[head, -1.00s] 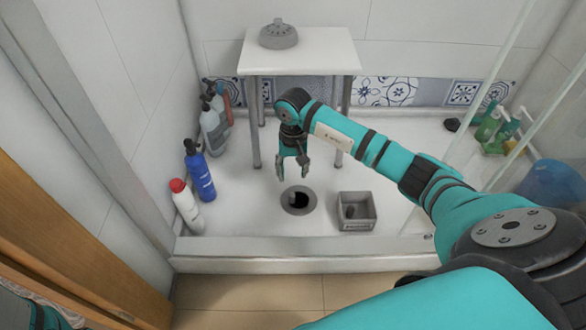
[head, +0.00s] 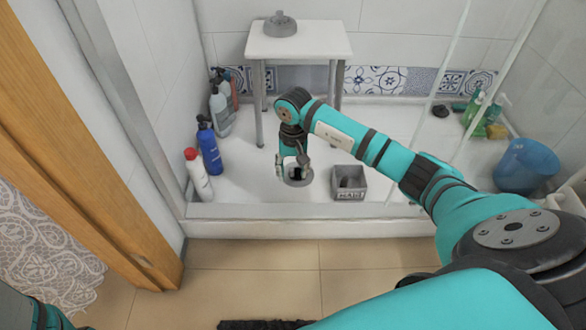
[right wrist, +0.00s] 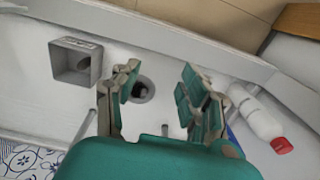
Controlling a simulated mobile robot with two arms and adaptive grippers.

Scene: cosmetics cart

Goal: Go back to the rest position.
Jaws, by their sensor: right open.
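My right gripper (head: 294,172) hangs pointing down in the shower area, in front of the white stool. It is open, and nothing shows between its fingers in the right wrist view (right wrist: 160,72). In the head view it overlaps the round drain (head: 298,180); the right wrist view shows the drain hole (right wrist: 142,90) beyond the fingers. My right arm reaches in from the lower right. A teal part of my left arm shows at the lower left corner, but its gripper is out of the picture.
A grey box (head: 348,193) sits right of the drain. A white stool (head: 325,42) bears a grey round cover (head: 280,26). Bottles, one blue (head: 209,150), line the left wall. A blue bucket (head: 525,165) stands right.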

